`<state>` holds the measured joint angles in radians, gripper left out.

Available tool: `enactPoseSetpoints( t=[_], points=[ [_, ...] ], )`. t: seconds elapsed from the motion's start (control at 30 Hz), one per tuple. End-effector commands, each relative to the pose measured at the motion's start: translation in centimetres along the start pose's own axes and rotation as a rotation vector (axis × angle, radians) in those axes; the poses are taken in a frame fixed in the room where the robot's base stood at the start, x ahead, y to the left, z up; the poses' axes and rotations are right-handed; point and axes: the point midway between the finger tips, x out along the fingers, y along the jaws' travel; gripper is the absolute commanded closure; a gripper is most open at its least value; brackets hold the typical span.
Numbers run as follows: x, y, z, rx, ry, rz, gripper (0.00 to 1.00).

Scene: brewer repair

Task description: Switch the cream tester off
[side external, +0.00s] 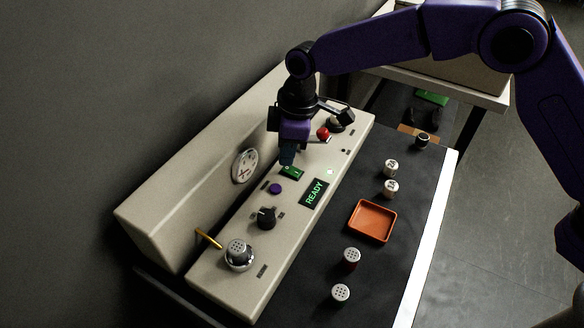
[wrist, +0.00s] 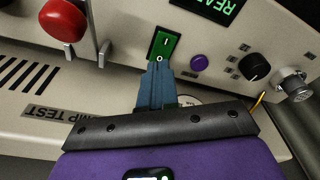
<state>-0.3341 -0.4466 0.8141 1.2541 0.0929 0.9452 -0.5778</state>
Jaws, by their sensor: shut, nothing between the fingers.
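The cream tester (side external: 215,290) is a long console with a sloped back panel. Its green rocker switch (side external: 292,173) sits on the top face; in the wrist view the switch (wrist: 165,45) shows an "I" mark at its far end and an "O" at the end nearest my fingers. The display (side external: 314,194) is lit and reads READY. My gripper (side external: 286,160) is shut and empty, its blue fingertips (wrist: 159,68) right at the "O" end of the switch. I cannot tell whether they touch it or which way the rocker is tipped.
A purple button (side external: 275,188), black knob (side external: 266,216) and red knob (side external: 323,133) with metal lever posts flank the switch. A round gauge (side external: 244,166) is on the back panel. An orange tray (side external: 372,222) and several small capped cylinders lie on the dark table.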

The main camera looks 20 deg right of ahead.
Motion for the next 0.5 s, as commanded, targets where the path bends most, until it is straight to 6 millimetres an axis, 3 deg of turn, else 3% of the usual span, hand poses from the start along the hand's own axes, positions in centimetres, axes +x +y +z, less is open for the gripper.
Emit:
enactPoseSetpoints(
  t=[0.5],
  points=[
    [0.68,-0.01,0.11,0.0,-0.001,-0.001,1.0]
  ],
)
